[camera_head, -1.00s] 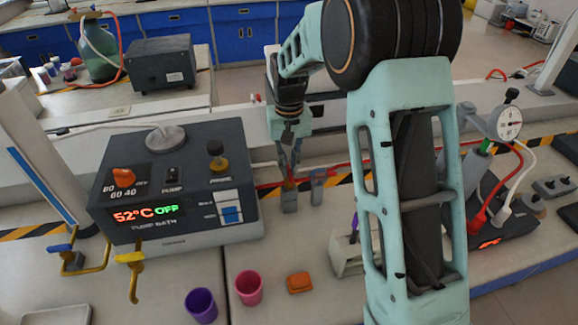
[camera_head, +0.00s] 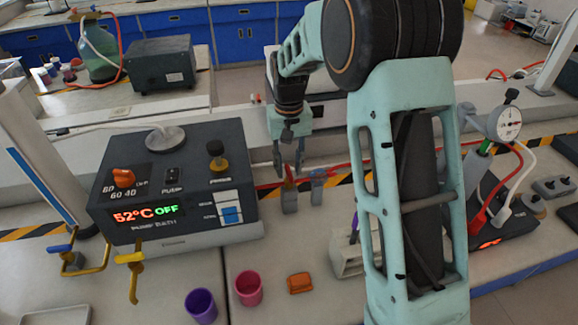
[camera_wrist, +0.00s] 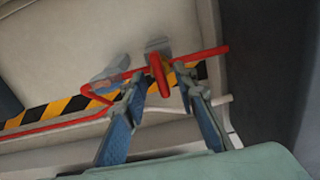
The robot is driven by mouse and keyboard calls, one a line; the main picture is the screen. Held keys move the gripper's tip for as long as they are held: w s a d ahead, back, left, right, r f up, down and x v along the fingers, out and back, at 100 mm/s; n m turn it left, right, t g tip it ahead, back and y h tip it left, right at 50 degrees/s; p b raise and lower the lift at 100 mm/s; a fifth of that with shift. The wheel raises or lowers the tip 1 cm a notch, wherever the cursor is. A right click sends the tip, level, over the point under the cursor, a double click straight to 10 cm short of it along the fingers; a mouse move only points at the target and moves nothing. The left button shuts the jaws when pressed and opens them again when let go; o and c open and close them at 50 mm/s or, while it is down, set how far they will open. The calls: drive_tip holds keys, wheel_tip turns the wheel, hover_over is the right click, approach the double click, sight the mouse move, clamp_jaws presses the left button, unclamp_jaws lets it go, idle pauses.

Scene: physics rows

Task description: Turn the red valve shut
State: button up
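The red valve shows in the head view as a small upright red handle (camera_head: 289,173) on a grey body (camera_head: 289,201) by the red line behind the bench front. In the wrist view its red handle (camera_wrist: 159,76) stands across the red pipe (camera_wrist: 205,54). My gripper (camera_head: 289,169) is open just above and around the handle in the head view. In the wrist view my gripper (camera_wrist: 160,82) has one finger on each side of the handle, with gaps visible. I cannot tell how deep the handle sits between the fingertips.
A grey-blue fitting (camera_head: 317,186) stands close to the right of the valve. The pump bath box (camera_head: 177,190) is to the left. A gauge (camera_head: 508,124) stands at right.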

sight(290, 171)
wheel_tip(290, 171, up, 12)
drive_tip(key=shift+f, duration=0.15)
drive_tip(key=shift+d, duration=0.1)
idle(0.3)
